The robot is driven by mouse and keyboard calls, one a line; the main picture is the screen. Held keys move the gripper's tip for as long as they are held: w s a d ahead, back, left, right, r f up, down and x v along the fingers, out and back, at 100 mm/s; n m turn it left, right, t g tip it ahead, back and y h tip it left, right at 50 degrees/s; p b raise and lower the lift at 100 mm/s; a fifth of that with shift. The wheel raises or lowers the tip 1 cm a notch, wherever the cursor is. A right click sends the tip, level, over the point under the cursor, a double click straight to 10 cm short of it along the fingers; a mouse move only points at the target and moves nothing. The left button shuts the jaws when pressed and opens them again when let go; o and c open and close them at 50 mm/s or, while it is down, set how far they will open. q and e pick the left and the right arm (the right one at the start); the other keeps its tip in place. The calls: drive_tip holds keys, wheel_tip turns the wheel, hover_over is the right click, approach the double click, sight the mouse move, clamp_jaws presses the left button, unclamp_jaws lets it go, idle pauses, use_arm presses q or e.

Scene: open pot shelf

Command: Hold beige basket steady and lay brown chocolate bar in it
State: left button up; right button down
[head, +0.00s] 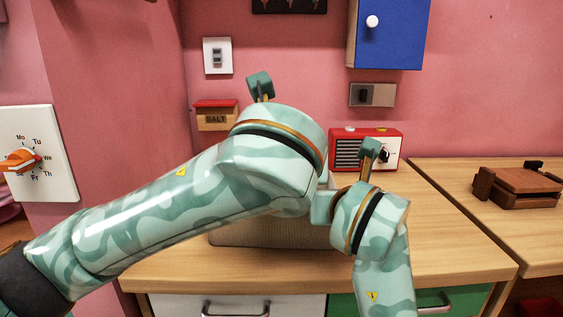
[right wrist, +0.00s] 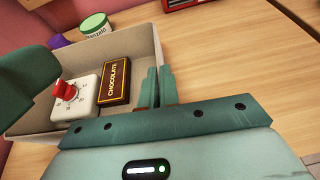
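The beige basket (head: 270,232) stands on the wooden counter, mostly hidden by my left arm in the head view. The right wrist view looks into the basket (right wrist: 25,122). The brown chocolate bar (right wrist: 116,80) lies in it, label up, and no finger is seen touching it. My right gripper (right wrist: 160,86) has its two fingertips close together at the basket's right wall, seemingly pinching it. Part of my left gripper (right wrist: 30,75) hangs over the basket's left side. Its fingertips are out of sight, and my left arm hides them in the head view.
A white timer with a red knob (right wrist: 74,98) is in the basket beside the bar. A green-lidded jar (right wrist: 95,27) stands beyond the far wall. A red radio (head: 346,149) is at the back of the counter.

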drive_tip(key=c, duration=1.6)
unclamp_jaws()
drive_tip(key=shift+o, duration=0.2)
